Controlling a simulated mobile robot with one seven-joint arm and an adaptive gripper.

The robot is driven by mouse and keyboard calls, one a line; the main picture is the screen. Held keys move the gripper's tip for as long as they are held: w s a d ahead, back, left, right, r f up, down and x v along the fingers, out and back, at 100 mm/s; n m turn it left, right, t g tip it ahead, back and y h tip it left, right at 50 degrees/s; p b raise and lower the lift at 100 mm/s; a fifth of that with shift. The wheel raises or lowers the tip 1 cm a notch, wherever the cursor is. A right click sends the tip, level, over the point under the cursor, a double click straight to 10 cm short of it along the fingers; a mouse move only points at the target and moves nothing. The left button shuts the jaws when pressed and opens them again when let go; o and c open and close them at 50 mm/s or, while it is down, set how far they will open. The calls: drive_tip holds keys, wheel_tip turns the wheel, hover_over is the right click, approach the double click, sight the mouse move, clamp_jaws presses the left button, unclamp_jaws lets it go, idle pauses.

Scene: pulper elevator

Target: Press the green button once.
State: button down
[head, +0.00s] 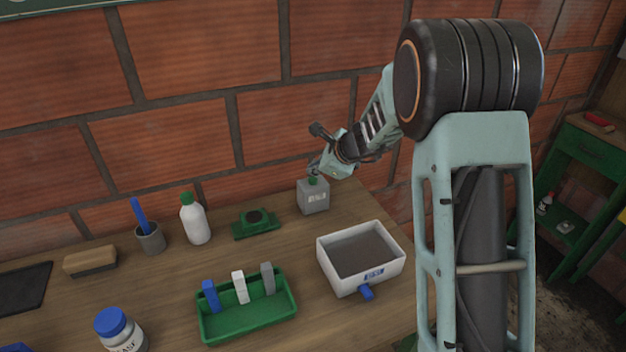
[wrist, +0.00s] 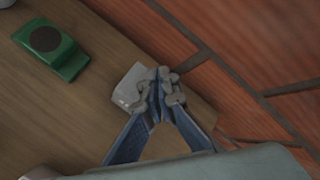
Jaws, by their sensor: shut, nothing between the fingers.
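A small grey box (head: 313,198) with a white label on its front stands at the back right of the wooden table. The green button (head: 312,181) sits on top of it. My gripper (head: 315,170) is shut and empty, just above the button; I cannot tell if it touches. In the wrist view the shut fingers (wrist: 160,88) point down over the grey box (wrist: 130,86) and hide the button.
A green base with a dark disc (head: 255,222) lies left of the box. A white tray with a blue handle (head: 325,262) stands in front. A white bottle (head: 196,222), a green holder (head: 245,325) and a jar (head: 118,330) stand further left. A brick wall (head: 200,80) rises behind.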

sight(315, 180)
idle(0.8)
drive_tip(key=shift+f+b, duration=0.45)
drive_tip(key=shift+b, duration=0.05)
drive_tip(key=shift+f+b, duration=0.6)
idle(0.6)
drive_tip(key=shift+r, duration=0.1)
drive_tip(key=shift+r+p, duration=0.85)
drive_tip(key=shift+r, duration=0.05)
drive_tip(key=shift+r, duration=0.1)
wheel_tip(315, 180, up, 5)
drive_tip(key=p, duration=0.4)
drive_tip(key=shift+d, duration=0.1)
idle(0.6)
